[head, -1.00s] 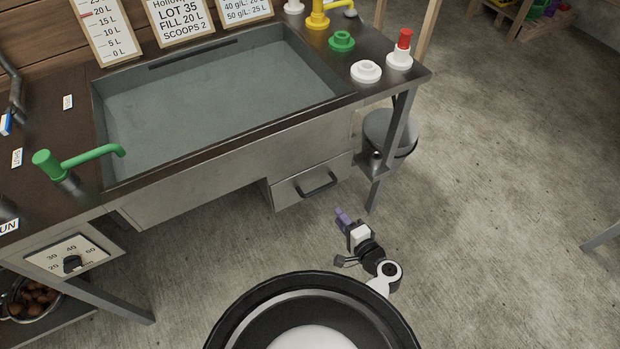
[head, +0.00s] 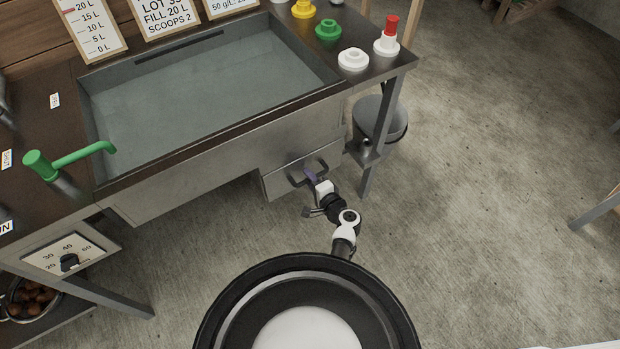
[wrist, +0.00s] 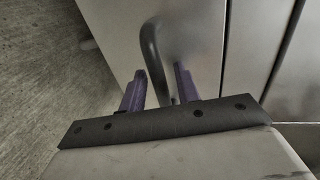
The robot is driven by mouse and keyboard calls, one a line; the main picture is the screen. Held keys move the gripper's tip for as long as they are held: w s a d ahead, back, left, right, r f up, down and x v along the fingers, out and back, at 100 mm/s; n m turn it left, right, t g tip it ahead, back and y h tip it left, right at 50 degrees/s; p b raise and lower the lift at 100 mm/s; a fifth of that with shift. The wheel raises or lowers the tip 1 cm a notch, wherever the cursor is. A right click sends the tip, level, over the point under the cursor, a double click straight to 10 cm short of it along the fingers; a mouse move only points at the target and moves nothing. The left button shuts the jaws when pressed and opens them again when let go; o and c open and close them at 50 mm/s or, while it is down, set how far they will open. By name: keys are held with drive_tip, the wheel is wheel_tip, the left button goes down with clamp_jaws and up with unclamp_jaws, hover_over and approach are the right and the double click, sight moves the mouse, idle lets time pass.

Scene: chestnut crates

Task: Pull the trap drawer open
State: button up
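The trap drawer (head: 276,183) is a grey metal drawer below the right end of the sink, and its front looks shut. Its dark bar handle (head: 296,179) is partly hidden by my gripper in the head view. My gripper (head: 311,175) is at the handle with its purple fingers. In the wrist view my gripper (wrist: 160,82) has its fingers apart, with the curved handle (wrist: 150,42) showing between them. I cannot tell whether either finger touches the bar.
The sink basin (head: 205,95) is above the drawer. A table leg (head: 369,180) and a grey bucket (head: 395,122) stand just right of the drawer. The concrete floor (head: 480,200) to the right is open. A green tap (head: 65,160) is at the left.

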drive_tip(key=shift+w+a, duration=0.1)
clamp_jaws()
idle(0.3)
